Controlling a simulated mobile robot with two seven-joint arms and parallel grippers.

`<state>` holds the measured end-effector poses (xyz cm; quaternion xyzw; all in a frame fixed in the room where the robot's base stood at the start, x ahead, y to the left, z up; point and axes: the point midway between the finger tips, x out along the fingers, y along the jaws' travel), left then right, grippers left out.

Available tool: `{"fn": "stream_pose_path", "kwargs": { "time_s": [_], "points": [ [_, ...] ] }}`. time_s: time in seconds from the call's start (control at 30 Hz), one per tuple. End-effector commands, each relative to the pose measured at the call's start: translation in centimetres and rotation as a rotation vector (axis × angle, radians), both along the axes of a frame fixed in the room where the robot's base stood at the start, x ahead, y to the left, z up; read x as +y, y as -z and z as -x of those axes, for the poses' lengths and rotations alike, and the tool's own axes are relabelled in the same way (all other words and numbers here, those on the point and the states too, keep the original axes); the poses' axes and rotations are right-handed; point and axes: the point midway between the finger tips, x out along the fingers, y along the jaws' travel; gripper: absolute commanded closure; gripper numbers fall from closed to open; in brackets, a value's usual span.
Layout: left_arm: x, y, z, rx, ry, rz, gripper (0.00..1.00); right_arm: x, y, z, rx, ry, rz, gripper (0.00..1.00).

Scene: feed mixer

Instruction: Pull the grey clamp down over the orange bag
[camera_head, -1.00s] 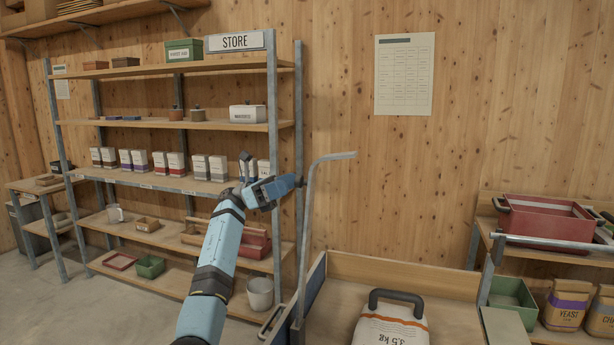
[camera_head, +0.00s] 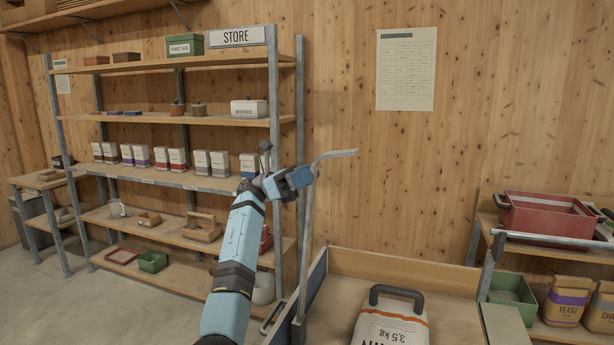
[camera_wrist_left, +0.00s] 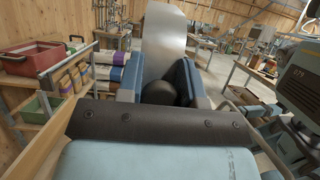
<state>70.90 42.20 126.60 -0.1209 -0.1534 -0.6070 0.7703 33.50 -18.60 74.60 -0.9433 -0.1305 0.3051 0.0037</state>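The grey clamp (camera_head: 308,215) is a tall upright bar at the left side of the mixer bench, with a bent top reaching right. My left gripper (camera_head: 312,174) is at the clamp's bend. In the left wrist view a grey flat bar (camera_wrist_left: 164,45) rises between its parted fingers, with a dark rounded shape below; firm contact cannot be told. My right gripper is out of view.
A store shelf (camera_head: 160,180) with boxes and trays stands behind my left arm. A blue-edged panel (camera_head: 314,283) borders the bench on the left. At right a rack holds a red crate (camera_head: 545,222), a green bin (camera_head: 512,297) and paper bags (camera_head: 567,305).

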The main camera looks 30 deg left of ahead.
Motion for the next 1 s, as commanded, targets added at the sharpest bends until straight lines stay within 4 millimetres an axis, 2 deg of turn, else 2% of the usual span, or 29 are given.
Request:
{"fn": "stream_pose_path", "kwargs": {
  "time_s": [0.27,0.47,0.63,0.77,1.0],
  "points": [
    [-1.0,0.2,-0.2,0.007,0.001,-0.026,1.0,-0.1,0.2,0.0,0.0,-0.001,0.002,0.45],
    [-4.7,0.8,-1.1,0.027,0.001,-0.116,1.0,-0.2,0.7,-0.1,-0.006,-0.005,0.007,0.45],
    [-10.0,2.1,-2.3,0.057,0.001,-0.245,1.0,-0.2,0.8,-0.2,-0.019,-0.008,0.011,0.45],
    [-14.6,3.9,-3.5,0.086,0.002,-0.363,1.0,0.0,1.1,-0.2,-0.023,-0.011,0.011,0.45],
    [-22.7,8.7,-5.4,0.14,0.002,-0.584,1.0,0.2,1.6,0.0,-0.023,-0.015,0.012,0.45]
  ]
}}
